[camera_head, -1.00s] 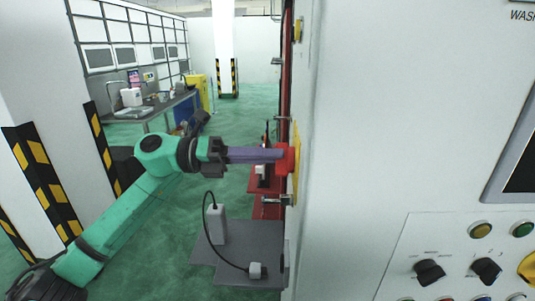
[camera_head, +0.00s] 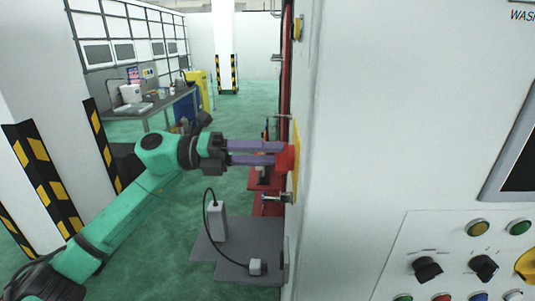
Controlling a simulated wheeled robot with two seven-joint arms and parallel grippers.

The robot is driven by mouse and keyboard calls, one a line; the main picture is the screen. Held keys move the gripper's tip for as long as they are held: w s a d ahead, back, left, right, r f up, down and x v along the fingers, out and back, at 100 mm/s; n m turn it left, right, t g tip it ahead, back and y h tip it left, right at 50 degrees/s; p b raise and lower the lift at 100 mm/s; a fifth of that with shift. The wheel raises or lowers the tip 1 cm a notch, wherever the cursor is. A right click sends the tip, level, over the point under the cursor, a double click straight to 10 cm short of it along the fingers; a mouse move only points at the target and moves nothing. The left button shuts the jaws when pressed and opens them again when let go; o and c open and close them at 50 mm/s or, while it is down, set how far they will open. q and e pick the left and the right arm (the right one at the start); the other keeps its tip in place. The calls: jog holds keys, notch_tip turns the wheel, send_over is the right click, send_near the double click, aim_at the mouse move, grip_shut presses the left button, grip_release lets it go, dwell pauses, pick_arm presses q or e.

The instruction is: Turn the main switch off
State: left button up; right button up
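The main switch (camera_head: 289,160) is a red knob on a yellow plate (camera_head: 296,150), seen nearly edge-on on the side of the white machine. My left gripper (camera_head: 279,153) reaches it from the left with two purple fingers. The fingers lie one above the other with a narrow gap, and their tips are at the red knob, one on either side of its grip. The gripper looks shut on it; the exact contact is partly hidden. My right gripper is not in view.
The white machine front (camera_head: 400,120) fills the right, with a control panel (camera_head: 440,245) of knobs and buttons. A metal latch (camera_head: 277,197) sticks out below the switch. A grey plate (camera_head: 235,245) bears a cabled device (camera_head: 217,222). Striped pillars stand at left; green floor is open behind.

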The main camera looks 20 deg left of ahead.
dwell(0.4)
pick_arm(q)
jog(key=b+v, duration=0.6)
jog(key=v, duration=0.8)
jog(key=shift+a, duration=0.25)
jog(key=shift+s+f, duration=0.1)
